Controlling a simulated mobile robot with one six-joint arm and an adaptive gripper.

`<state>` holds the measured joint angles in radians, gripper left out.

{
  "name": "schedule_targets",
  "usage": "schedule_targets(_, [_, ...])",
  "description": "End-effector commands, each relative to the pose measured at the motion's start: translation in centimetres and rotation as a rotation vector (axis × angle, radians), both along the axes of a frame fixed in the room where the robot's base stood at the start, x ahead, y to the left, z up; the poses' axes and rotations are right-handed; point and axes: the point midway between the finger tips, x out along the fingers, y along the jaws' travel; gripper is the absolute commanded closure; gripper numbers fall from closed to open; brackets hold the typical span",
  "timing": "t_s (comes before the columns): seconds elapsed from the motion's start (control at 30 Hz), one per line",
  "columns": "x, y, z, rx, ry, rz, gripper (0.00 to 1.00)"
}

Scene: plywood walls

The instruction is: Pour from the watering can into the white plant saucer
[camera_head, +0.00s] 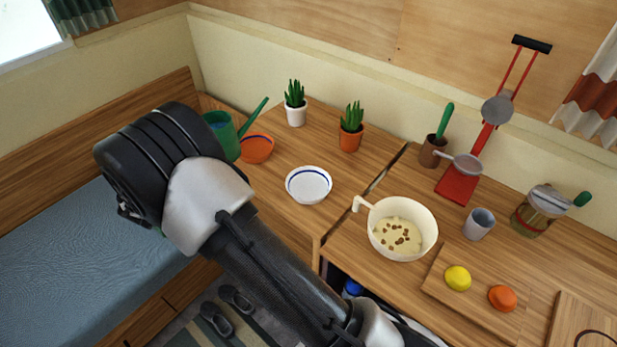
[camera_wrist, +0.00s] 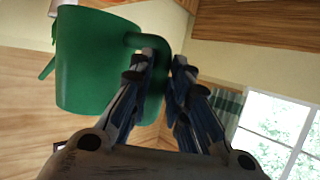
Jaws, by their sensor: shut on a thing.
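The green watering can (camera_head: 227,138) is at the left end of the wooden counter in the head view, looking about upright, its spout pointing up and right. Its open top shows something bluish inside. In the wrist view the can (camera_wrist: 95,65) fills the upper left, and my gripper (camera_wrist: 160,58) is shut on its handle. My arm hides the gripper and handle in the head view. I cannot tell whether the can touches the counter. The white plant saucer (camera_head: 308,186), with a blue inner ring, sits on the counter to the right of the can, apart from it.
An orange saucer (camera_head: 257,149) is between the can and the white saucer. Plants in a white pot (camera_head: 296,115) and an orange pot (camera_head: 350,139) stand behind. A cream pan (camera_head: 402,228) is to the right. A blue bed (camera_head: 80,265) lies at left.

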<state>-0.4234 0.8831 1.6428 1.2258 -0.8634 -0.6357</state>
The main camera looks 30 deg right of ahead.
Motion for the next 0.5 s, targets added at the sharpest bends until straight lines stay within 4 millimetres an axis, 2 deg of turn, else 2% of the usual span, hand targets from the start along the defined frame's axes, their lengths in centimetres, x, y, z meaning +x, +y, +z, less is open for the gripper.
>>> schedule_targets(0.03, [-0.2, 1.0, -0.6, -0.005, -0.001, -0.023, 1.00])
schedule_targets(0.2, [-2.0, 3.4, -4.1, -0.006, -0.001, -0.126, 1.00])
schedule_targets(0.5, [-6.2, 6.4, -9.4, -0.005, -0.003, -0.264, 1.00])
